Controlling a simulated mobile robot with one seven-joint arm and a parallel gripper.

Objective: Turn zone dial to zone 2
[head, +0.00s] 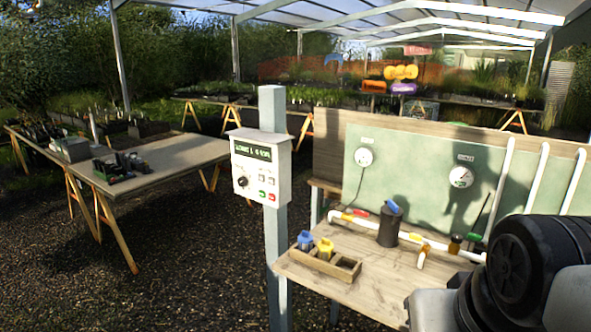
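A white control box (260,165) is fixed near the top of a pale grey post (277,250), left of the middle. It has a dark display (253,151) with green characters too small to read surely. Below the display, at the left of the panel, is a small black dial (242,182). Its pointer setting is too small to tell. Small red and green buttons (267,188) sit to its right. Part of my arm, grey and black, fills the bottom right corner, well apart from the box. My gripper is not in view.
Right of the post, a wooden bench (330,270) carries a divided wooden tray (318,262), a dark cylinder (389,226) and white pipes (440,244) before a green board (420,180) with gauges. A trestle table (165,160) stands left. Gravel before the post looks clear.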

